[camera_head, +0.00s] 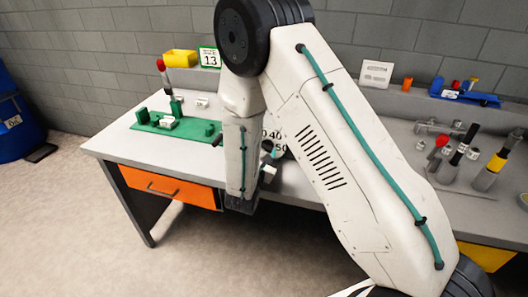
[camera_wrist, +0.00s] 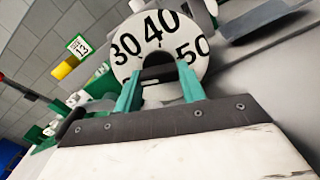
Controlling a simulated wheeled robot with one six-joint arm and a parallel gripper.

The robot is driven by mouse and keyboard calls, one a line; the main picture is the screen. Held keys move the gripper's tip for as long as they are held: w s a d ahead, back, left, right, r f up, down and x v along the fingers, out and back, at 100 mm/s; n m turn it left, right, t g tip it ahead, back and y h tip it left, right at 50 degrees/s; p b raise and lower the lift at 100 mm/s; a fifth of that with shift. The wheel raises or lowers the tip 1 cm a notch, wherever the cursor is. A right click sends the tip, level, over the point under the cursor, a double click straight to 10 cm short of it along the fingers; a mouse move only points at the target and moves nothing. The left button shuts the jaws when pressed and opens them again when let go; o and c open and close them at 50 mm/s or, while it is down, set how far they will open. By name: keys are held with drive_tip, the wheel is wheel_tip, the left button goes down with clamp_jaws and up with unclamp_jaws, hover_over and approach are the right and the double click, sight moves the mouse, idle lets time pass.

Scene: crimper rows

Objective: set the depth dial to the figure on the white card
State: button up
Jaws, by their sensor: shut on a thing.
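The depth dial (camera_wrist: 157,32) is a white disc with black figures 30, 40 and 50 showing in the wrist view. It also shows partly behind my arm in the head view (camera_head: 281,143). My gripper (camera_wrist: 160,82) has its two teal fingers shut on the dial's dark knob (camera_wrist: 157,72). The lower dial face is hidden by the fingers, and I cannot tell which figure is set. A white card (camera_head: 376,74) leans at the back of the bench, its print too small to read. A green-edged white sign (camera_head: 209,58) reads SIZE 13; it also shows in the wrist view (camera_wrist: 78,47).
A green fixture (camera_head: 180,128) with a red-topped tool stands on the grey bench (camera_head: 125,145) at left. A yellow bin (camera_head: 180,58) is behind it. Red- and yellow-marked tools (camera_head: 490,172) stand at right, with a blue tray (camera_head: 468,97) behind. A blue barrel (camera_head: 15,120) is far left.

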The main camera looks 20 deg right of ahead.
drive_tip(key=n, duration=0.4)
drive_tip(key=shift+n, duration=0.3)
idle(0.3)
drive_tip(key=o, duration=1)
drive_tip(key=v, duration=0.7)
drive_tip(key=shift+s+a, duration=0.25)
drive_tip(key=shift+s, duration=0.05)
